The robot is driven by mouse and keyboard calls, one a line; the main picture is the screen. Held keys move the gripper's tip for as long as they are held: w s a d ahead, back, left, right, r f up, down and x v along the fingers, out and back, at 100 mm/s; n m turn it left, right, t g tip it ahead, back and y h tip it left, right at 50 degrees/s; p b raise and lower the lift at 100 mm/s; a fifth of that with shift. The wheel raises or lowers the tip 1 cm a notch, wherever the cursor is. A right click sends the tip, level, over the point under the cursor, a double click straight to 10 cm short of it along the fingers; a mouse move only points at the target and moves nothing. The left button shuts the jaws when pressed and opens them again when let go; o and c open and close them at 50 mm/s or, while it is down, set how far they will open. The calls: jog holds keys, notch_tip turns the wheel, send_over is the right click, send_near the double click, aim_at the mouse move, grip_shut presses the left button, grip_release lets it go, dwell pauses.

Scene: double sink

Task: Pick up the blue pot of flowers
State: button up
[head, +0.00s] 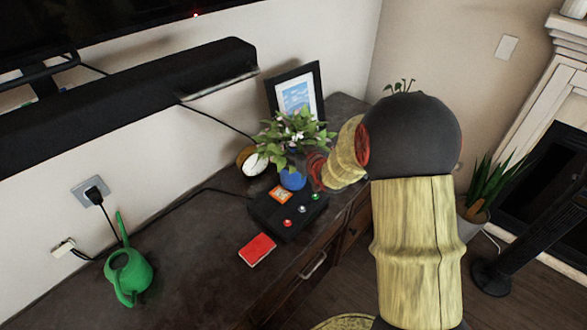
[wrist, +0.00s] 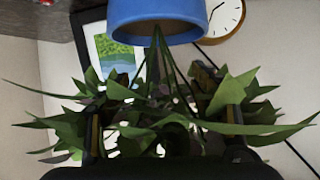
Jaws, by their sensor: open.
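The blue pot of flowers (head: 293,180) stands on the dark cabinet top, behind a black button box. Its green leaves and white flowers (head: 292,137) spread above it. In the wrist view, the blue pot (wrist: 158,20) shows at the top, upside down in the picture, with leaves and stems filling the middle. My gripper (wrist: 160,125) is open, with its fingers among the leaves on both sides of the stems and apart from the pot's wall. In the head view my arm reaches in from the right, and its end is partly hidden by the leaves.
The black button box (head: 272,217) stands just in front of the pot. A picture frame (head: 297,95) and a round clock (head: 255,164) are behind it. A red box (head: 257,250) and a green watering can (head: 128,275) stand left. A soundbar (head: 130,88) hangs above.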

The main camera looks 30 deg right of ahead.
jog(key=shift+w+f, duration=0.15)
jog(key=shift+w, duration=0.3)
jog(key=shift+c, duration=0.5)
jog(key=c, duration=1.5)
grip_shut()
jog(key=shift+d, duration=0.1)
